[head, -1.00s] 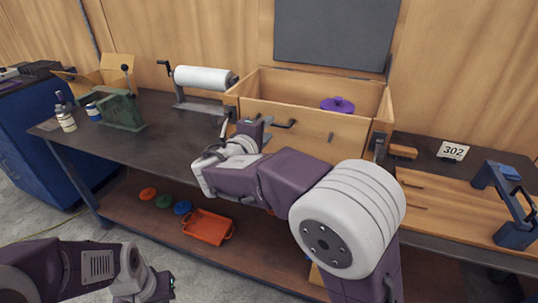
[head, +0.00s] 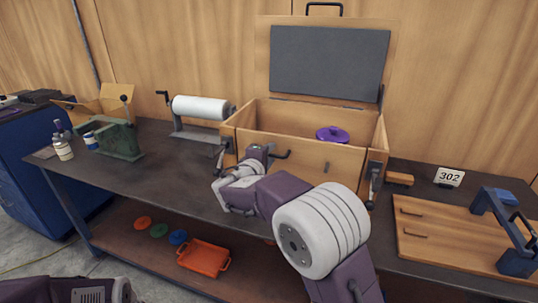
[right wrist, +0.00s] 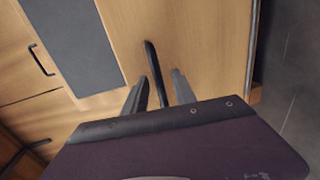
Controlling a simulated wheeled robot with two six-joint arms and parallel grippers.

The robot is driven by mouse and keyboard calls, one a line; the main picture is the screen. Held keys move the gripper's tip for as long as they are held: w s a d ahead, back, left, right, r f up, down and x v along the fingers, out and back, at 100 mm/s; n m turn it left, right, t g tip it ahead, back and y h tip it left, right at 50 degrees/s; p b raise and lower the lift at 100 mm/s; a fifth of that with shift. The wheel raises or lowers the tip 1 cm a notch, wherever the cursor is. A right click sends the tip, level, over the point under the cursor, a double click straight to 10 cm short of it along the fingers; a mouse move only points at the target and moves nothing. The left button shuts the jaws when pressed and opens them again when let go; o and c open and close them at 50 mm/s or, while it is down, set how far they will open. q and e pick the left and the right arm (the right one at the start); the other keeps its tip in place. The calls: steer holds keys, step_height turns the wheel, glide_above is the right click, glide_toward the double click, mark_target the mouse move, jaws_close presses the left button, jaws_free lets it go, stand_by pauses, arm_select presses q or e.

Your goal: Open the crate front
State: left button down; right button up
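The wooden crate (head: 300,165) stands on the bench with its lid (head: 330,58) raised; a grey panel covers the lid's inner face. Its front wall is upright. A dark bar handle (head: 284,154) sticks out at the front's left half, and dark latches hang at the left (head: 222,158) and right (head: 373,185) front corners. My right gripper (head: 262,154) is at the front's left half. In the right wrist view its fingers (right wrist: 158,92) are apart, with a dark bar (right wrist: 152,68) between them and gaps on both sides. Contact is unclear. My left gripper is out of view.
A purple lidded item (head: 332,134) is in the crate. A paper roll (head: 202,107) and green vise (head: 118,138) stand left. A wooden board (head: 450,238), blue frame (head: 515,225) and 302 sign (head: 449,177) are right. An orange tray (head: 204,257) lies on the lower shelf.

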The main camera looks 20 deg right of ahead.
jaws_close()
stand_by(1.3)
